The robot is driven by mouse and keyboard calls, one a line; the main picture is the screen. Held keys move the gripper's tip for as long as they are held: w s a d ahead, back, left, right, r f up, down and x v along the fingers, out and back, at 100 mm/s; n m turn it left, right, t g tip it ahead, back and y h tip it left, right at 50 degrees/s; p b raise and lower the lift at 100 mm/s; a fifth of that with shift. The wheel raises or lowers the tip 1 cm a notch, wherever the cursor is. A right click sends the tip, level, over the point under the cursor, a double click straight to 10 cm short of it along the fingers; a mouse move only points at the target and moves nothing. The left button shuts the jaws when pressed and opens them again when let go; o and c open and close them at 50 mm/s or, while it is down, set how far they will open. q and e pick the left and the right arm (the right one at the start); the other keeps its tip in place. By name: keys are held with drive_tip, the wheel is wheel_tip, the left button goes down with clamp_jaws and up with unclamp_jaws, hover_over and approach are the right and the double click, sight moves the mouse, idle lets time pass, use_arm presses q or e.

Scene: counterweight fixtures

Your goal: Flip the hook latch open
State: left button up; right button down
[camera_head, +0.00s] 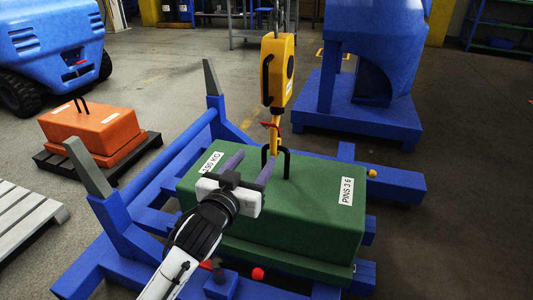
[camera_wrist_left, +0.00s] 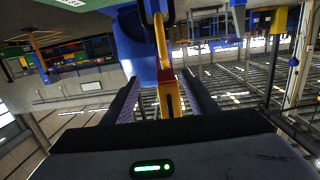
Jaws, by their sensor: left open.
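The yellow hook (camera_head: 276,138) hangs below a yellow hoist block (camera_head: 278,70), with its lower end at the black lifting loops (camera_head: 286,163) of a green counterweight (camera_head: 310,205). A red latch (camera_head: 270,127) sits on the upper part of the hook. My left gripper (camera_head: 250,163) is open over the green block, just left of the hook and lower than the latch. In the left wrist view the hook (camera_wrist_left: 171,98) and red latch (camera_wrist_left: 167,75) appear between my open fingers (camera_wrist_left: 162,95); contact cannot be told. My right gripper is not in view.
A blue frame (camera_head: 168,165) with grey-tipped posts surrounds the green block. An orange weight (camera_head: 95,130) sits on a dark pallet at left. A blue fixture (camera_head: 370,120) stands behind to the right. The floor at far right is clear.

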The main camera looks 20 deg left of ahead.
use_arm(q)
drive_tip(key=w+r+t+b, duration=0.1)
drive_tip(key=w+b, duration=0.3)
drive_tip(key=w, duration=0.7)
drive_tip(key=shift+w+a+r, duration=0.25)
drive_tip(key=shift+w+r, duration=0.15)
drive_tip(key=shift+r, duration=0.25)
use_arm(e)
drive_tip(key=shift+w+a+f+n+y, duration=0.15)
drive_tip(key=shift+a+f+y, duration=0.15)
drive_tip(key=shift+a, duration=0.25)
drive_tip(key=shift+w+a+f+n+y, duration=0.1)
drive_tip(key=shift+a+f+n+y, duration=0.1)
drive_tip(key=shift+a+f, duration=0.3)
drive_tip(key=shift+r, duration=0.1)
